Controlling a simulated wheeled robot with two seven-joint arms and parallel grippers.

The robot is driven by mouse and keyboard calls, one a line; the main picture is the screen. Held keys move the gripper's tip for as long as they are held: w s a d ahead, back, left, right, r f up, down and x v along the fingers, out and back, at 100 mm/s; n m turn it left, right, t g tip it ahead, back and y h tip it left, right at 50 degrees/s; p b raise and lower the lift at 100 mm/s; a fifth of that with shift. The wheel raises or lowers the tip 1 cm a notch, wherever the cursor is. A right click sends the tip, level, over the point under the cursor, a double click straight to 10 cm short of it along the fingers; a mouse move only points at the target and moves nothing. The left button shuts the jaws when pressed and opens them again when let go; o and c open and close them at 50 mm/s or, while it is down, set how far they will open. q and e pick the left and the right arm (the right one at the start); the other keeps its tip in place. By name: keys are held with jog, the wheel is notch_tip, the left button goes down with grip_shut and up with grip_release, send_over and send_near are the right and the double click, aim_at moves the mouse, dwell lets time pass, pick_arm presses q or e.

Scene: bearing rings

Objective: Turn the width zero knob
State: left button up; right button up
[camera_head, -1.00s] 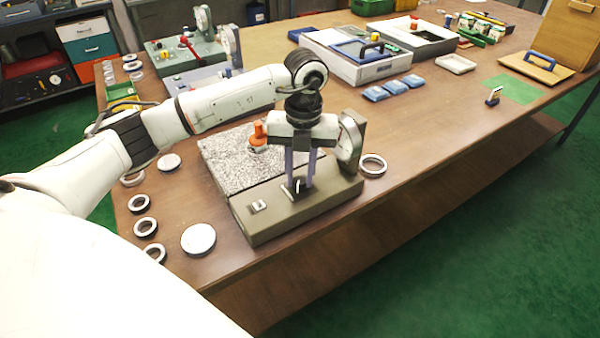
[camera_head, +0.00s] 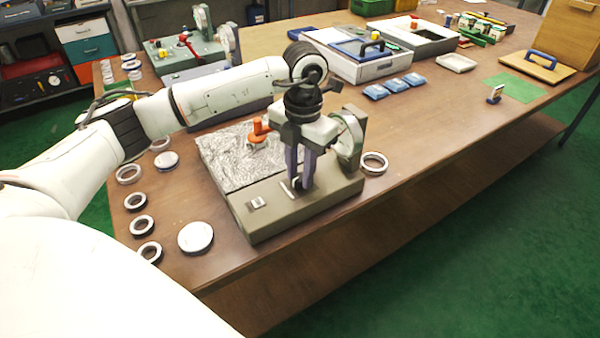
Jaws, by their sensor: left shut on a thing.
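The gauge device (camera_head: 255,215) is a grey-olive base near the front edge of the table, with a speckled grey plate (camera_head: 225,165) behind it. A round dial (camera_head: 350,142) stands upright at its right end. My left gripper (camera_head: 296,185) points down over the base, left of the dial, its fingers shut on a small knob at the base's top. The fingers hide most of the knob. An orange-red part (camera_head: 258,132) stands on the speckled plate behind the gripper. A small light switch plate (camera_head: 257,203) is on the base's left part. My right gripper is out of view.
Several bearing rings (camera_head: 141,226) and a flat disc (camera_head: 196,237) lie left of the device. One ring (camera_head: 374,163) lies close to its right. Blue pads (camera_head: 395,85) and a grey case (camera_head: 372,68) are farther back. The table's right front is mostly clear.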

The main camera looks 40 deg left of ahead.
aim_at(301, 178)
pick_arm(q)
jog(key=m+b, duration=0.1)
jog(key=m, duration=0.5)
jog(key=shift+m+b, duration=0.3)
jog(key=shift+b, duration=0.05)
jog(key=shift+r, duration=0.1)
jog(key=o, duration=1)
jog(key=shift+o, duration=0.2)
notch_tip(301, 178, up, 10)
jog(key=shift+s+d, duration=0.15)
jog(key=shift+d, duration=0.05)
jog(key=shift+r, duration=0.1)
